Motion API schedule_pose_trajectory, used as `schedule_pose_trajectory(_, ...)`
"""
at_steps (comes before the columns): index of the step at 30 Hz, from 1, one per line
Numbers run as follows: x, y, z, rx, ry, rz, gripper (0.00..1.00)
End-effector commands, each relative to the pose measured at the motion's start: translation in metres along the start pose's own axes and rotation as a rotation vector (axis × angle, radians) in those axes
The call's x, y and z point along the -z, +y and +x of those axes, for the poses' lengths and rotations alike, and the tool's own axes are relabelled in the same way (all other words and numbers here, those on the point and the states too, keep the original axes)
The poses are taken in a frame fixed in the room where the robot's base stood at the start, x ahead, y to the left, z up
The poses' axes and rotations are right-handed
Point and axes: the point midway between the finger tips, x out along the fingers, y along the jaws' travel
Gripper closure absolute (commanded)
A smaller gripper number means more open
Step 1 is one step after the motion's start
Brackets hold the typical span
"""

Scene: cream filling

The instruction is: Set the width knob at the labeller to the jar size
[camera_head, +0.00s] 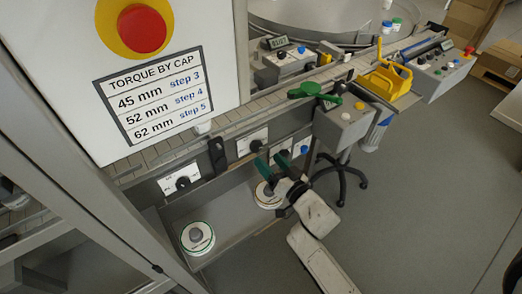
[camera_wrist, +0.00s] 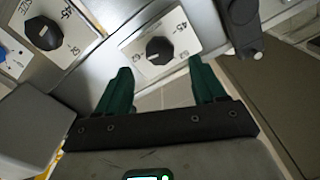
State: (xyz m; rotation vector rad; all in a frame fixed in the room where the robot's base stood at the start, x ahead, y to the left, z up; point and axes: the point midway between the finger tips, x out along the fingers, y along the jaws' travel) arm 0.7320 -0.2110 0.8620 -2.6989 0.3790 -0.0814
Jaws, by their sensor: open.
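In the wrist view a black knob (camera_wrist: 160,50) sits on a white plate with printed size marks, of which 45 and 62 can be read. A second black knob (camera_wrist: 43,33) with a similar marked plate is to its left. My gripper (camera_wrist: 160,78) has two green fingers, apart and empty, pointing toward the nearer knob without visible contact. In the head view my gripper (camera_head: 271,165) is in front of the machine panel, below a knob (camera_head: 256,146). Another knob (camera_head: 182,183) is on a plate further left. I cannot tell which knob is for width.
A torque-by-cap sign (camera_head: 153,93) and a red button (camera_head: 141,30) are on the cabinet. A conveyor (camera_head: 165,155) runs above the panel. Open floor (camera_head: 430,200) lies right.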

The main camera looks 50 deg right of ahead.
Motion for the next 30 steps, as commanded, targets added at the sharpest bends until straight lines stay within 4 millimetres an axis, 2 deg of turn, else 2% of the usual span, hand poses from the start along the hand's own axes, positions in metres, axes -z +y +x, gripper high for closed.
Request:
schedule_pose_trajectory(3,0.002,0.000,0.022,0.000,0.003,0.000,0.31)
schedule_pose_trajectory(9,0.000,0.000,0.046,0.000,0.001,0.000,0.31)
schedule_pose_trajectory(14,0.000,0.001,0.053,-0.001,0.000,0.000,0.31)
schedule_pose_trajectory(21,0.000,0.000,0.054,-0.001,0.000,0.000,0.31)
schedule_pose_trajectory(23,0.000,0.000,0.054,-0.001,0.000,0.000,0.35)
schedule_pose_trajectory(30,0.000,0.000,0.054,-0.001,0.000,0.000,0.58)
